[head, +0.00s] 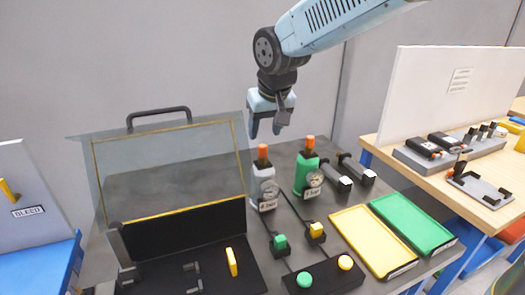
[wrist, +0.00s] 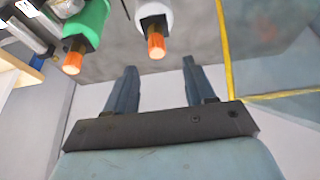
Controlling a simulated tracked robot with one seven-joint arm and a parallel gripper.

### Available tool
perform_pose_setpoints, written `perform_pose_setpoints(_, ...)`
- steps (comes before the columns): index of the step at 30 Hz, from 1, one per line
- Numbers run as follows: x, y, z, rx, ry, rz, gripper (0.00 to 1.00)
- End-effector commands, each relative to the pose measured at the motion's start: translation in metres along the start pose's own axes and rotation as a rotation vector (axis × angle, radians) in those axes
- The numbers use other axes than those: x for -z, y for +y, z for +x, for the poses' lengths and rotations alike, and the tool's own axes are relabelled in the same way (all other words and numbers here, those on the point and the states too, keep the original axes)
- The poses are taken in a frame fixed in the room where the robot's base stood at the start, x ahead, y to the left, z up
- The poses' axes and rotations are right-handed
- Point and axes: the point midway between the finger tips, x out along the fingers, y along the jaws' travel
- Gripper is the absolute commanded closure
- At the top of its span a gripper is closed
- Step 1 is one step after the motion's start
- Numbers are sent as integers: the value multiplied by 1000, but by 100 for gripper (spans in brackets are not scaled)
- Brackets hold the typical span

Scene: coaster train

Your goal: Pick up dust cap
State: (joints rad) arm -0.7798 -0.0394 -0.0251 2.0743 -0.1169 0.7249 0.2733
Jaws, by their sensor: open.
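Two upright bottles stand on the dark bench, a pale grey one (head: 264,185) and a green one (head: 306,178). Each has an orange cap-like top: one on the grey bottle (head: 263,151) and one on the green bottle (head: 309,142). I cannot tell which part is the dust cap. My gripper (head: 265,134) is open and empty, pointing down above and behind the grey bottle. In the wrist view, the grey bottle's orange top (wrist: 156,46) is near the line between my fingers (wrist: 159,64). The green bottle's orange top (wrist: 73,63) is further left.
A clear, yellow-edged panel (head: 170,165) stands upright left of the bottles. Green and yellow knobs sit in front. A wooden table (head: 480,185) holds parts at the far right.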

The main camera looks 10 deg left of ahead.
Motion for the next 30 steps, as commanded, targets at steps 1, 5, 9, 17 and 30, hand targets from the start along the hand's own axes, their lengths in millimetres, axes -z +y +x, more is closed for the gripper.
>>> perform_pose_setpoints(1, 0, 0, 7, 0, -2, -1, 46)
perform_pose_setpoints(5, 0, 0, 15, 0, 0, 0, 46)
perform_pose_setpoints(9, -1, 2, 23, -1, -1, 1, 46)
perform_pose_setpoints(17, -3, 6, 57, -2, -3, 3, 46)
perform_pose_setpoints(30, -2, 7, 69, -2, 0, 5, 50)
